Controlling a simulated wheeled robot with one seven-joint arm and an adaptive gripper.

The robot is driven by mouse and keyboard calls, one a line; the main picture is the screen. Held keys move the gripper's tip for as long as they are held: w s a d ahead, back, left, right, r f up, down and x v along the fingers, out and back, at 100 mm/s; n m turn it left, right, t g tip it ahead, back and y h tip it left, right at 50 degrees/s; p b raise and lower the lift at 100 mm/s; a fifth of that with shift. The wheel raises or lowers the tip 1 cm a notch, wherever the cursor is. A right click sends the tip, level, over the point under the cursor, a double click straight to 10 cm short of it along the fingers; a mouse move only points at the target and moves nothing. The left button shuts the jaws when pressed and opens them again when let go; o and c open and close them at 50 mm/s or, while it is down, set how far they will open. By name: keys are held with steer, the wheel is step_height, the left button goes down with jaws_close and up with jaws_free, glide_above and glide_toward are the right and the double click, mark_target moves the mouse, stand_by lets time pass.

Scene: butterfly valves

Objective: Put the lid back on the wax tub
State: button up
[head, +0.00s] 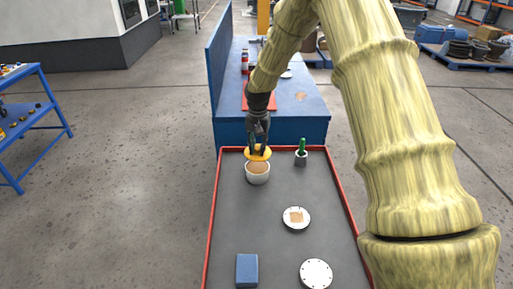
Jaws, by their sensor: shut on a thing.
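The wax tub (257,177) is a pale round cup with brown wax showing inside its open top. It stands upright on the grey bench top near the far end. My gripper (258,150) points down above the tub and is shut on the yellow lid (264,156). The lid is over the far side of the tub's mouth, and part of the wax shows below it. I cannot tell whether the lid touches the rim. The gripper's fingers hide part of the lid.
A small grey pot with a green-handled item (302,155) stands right of the tub. A white disc with a tan patch (296,217), a holed disc (316,273) and a blue block (247,269) lie nearer. The grey bench (230,222) has a red rim and is clear at left.

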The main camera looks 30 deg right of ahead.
mark_target(257, 155)
steer(key=shift+f, duration=0.15)
steer(key=shift+a+f+b, duration=0.1)
steer(key=shift+f+b, duration=1.4)
steer(key=shift+f, duration=1.45)
steer(key=shift+p, duration=0.35)
steer(key=shift+f+p, duration=0.15)
steer(key=shift+p, duration=0.25)
stand_by(1.0)
steer(key=o, duration=0.9)
steer(key=shift+c, duration=0.2)
steer(key=shift+o, duration=0.2)
